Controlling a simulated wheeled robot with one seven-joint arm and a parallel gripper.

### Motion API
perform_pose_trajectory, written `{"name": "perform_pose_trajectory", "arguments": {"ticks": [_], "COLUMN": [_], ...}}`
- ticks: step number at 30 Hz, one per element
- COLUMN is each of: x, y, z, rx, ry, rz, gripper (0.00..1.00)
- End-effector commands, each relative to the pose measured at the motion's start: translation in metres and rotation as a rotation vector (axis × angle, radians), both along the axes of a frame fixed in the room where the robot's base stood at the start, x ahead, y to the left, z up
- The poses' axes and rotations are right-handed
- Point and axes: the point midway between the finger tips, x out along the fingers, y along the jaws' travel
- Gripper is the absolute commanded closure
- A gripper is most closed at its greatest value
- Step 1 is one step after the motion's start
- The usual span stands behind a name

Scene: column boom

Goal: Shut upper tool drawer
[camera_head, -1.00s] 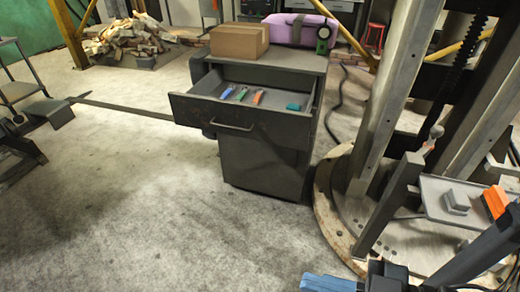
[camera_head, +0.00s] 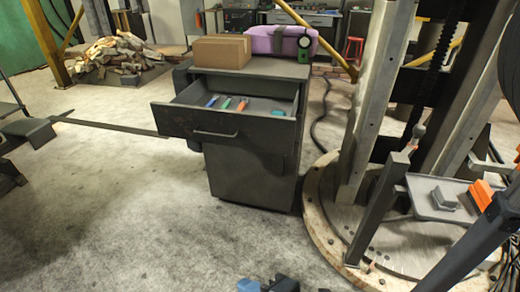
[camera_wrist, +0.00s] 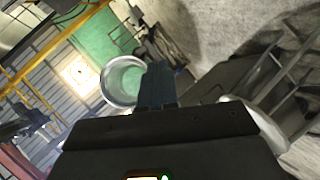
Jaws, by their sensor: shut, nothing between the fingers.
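The upper tool drawer (camera_head: 195,121) is pulled well out of the dark grey cabinet (camera_head: 250,182) in the head view. Its front carries a bar handle (camera_head: 215,135). Inside lie a blue tool (camera_head: 212,101), a green tool (camera_head: 226,103), an orange tool (camera_head: 242,105) and a small teal item (camera_head: 278,112). My gripper (camera_wrist: 156,68) shows in the wrist view with its dark fingers together and nothing between them. In the head view only a blue part and dark parts of my arm show at the bottom edge, apart from the drawer. The wrist view does not show the drawer.
A cardboard box (camera_head: 221,52) and a purple case (camera_head: 279,41) sit on the cabinet top. To the right stands a large metal column (camera_head: 375,85) on a round base plate (camera_head: 322,205). A grey tray (camera_head: 425,205) is beside it.

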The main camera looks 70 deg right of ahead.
Motion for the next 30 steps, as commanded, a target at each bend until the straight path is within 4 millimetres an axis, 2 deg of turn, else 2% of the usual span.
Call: {"name": "perform_pose_trajectory", "arguments": {"ticks": [1, 3, 8, 13, 18, 22, 27, 30], "x": [0.018, 0.037, 0.076, 0.106, 0.117, 0.118, 0.116, 0.116], "y": [-0.015, -0.037, -0.1, -0.177, -0.246, -0.277, -0.294, -0.301], "z": [-0.016, -0.031, -0.048, -0.039, -0.008, 0.016, 0.031, 0.032], "rx": [-0.116, -0.288, -0.664, -1.017, -1.264, -1.358, -1.398, -1.4], "ry": [0.043, 0.13, 0.363, 0.675, 1.009, 1.2, 1.311, 1.321], "rz": [-0.007, -0.012, -0.049, -0.128, -0.235, -0.298, -0.334, -0.337], "gripper": [1.0, 1.0, 1.0, 1.0, 1.0, 1.0, 1.0, 1.0]}}
